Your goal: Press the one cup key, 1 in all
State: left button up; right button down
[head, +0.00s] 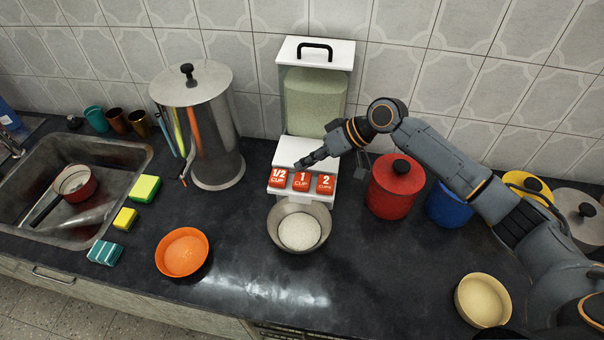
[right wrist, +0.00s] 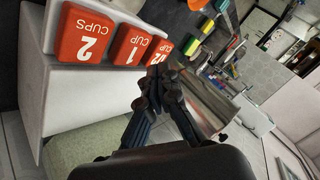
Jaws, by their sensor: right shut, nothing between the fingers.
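The dispenser (head: 315,95) stands against the wall, a white box with a clear hopper of pale grain. Its front has three orange-red keys: the half cup key (head: 279,183), the one cup key (head: 301,181) and the two cups key (head: 326,183). The one cup key also shows in the right wrist view (right wrist: 130,46), beside the two cups key (right wrist: 83,35). My right gripper (head: 299,165) is shut and empty, its fingertips just behind and above the one cup key in the head view. I cannot tell any contact. A steel bowl (head: 273,228) with white grain stands below the keys. My left gripper is out of view.
A red canister (head: 393,190) and a blue container (head: 447,207) stand right of the dispenser, under my right arm. A tall steel pot (head: 220,150) stands left. An orange bowl (head: 170,268) and a yellow bowl (head: 464,304) sit further forward. The front middle counter is clear.

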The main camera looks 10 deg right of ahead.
aim_at(306, 179)
notch_tip(306, 179, up, 3)
jog(key=shift+r+p, duration=0.15)
jog(key=shift+p, duration=1)
